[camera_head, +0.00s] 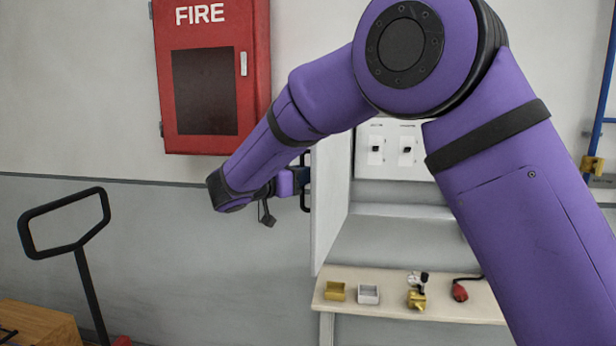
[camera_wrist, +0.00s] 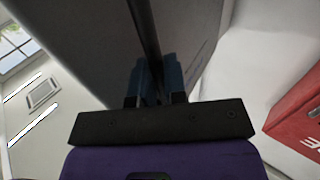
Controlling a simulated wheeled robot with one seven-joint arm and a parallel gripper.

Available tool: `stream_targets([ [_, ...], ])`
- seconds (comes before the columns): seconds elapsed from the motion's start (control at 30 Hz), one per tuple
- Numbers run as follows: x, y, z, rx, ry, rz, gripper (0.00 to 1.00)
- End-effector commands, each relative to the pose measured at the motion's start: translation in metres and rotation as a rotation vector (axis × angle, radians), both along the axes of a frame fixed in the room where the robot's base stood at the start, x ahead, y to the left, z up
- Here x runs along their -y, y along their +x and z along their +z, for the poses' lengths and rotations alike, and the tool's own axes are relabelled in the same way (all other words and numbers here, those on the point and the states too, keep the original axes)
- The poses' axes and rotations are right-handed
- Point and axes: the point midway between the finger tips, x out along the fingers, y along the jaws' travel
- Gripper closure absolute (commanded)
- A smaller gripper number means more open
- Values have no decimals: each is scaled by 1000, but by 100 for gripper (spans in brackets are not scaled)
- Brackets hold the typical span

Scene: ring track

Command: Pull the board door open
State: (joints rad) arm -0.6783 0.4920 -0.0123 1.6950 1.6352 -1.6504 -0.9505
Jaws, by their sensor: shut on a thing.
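The board door (camera_head: 331,189) is a pale panel in the head view, swung out from the wall board so that it stands nearly edge-on to me. The open board (camera_head: 392,150) shows its white inside with small dark switches. My gripper (camera_head: 304,182) is at the left side of the door, shut on its dark handle. In the wrist view the two fingers (camera_wrist: 154,82) close on the dark handle bar (camera_wrist: 144,30), with the grey door face (camera_wrist: 80,45) behind. My arm hides part of the board's right side.
A red FIRE cabinet (camera_head: 212,75) hangs on the wall to the left. A narrow table (camera_head: 450,305) below the board bears a gold box, a white box, a brass padlock and a red plug. A black trolley handle (camera_head: 65,222) stands at lower left.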

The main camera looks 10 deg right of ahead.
Motion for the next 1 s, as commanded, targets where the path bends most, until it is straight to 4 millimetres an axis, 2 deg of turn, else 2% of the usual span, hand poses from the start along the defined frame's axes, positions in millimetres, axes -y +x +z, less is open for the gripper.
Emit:
stream_targets([
  [0.43, -1, 2, 0, -1, -3, -13, 100],
  [0.47, 0, 2, 0, -1, -3, -13, 85],
  [0.5, -1, 2, 1, -1, -3, -13, 76],
  [0.57, -1, 2, 0, -1, -3, -13, 63],
  [1.0, -4, 0, 0, 1, -1, -11, 63],
])
